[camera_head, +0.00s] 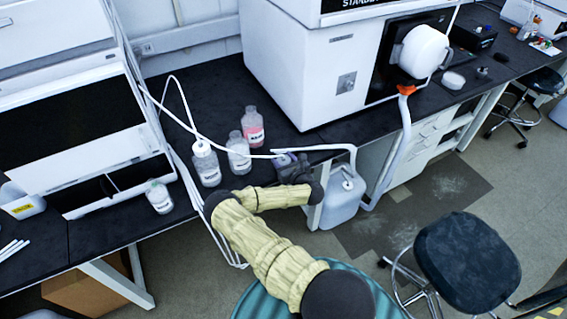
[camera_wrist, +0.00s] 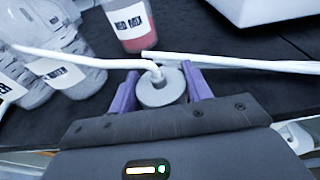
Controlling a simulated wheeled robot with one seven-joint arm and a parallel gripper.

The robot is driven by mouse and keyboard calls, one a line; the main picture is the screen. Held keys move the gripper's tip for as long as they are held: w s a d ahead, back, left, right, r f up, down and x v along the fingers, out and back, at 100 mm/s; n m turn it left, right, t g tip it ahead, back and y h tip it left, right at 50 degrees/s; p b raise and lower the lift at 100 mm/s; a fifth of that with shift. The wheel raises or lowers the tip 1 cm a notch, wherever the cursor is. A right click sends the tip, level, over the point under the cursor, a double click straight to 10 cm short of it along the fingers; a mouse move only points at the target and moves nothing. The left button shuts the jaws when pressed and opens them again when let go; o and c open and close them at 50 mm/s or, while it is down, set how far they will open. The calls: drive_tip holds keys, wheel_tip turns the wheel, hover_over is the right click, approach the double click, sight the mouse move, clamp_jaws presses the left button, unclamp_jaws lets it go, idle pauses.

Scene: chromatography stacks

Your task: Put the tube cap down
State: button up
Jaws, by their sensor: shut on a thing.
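My gripper (camera_head: 286,160) is over the front part of the black bench, right of the bottles. In the wrist view its purple fingers (camera_wrist: 160,92) are shut on the round white tube cap (camera_wrist: 153,98), which has a thin white tube at its centre. In the head view the cap is too small to make out at the gripper. I cannot tell whether the cap touches the bench.
Clear bottles (camera_head: 238,155) (camera_head: 207,168) and a red-liquid bottle (camera_head: 252,128) stand left of the gripper. Another bottle (camera_head: 160,198) stands further left. White tubing (camera_head: 330,147) runs right. A white jug (camera_head: 342,205) sits below the bench (camera_head: 205,90), which has bare room behind the bottles.

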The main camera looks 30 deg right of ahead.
drive_tip(key=shift+f, duration=0.6)
drive_tip(key=o, duration=1)
drive_tip(key=shift+f, duration=0.1)
drive_tip(key=shift+s, duration=0.1)
drive_tip(key=v, duration=1.2)
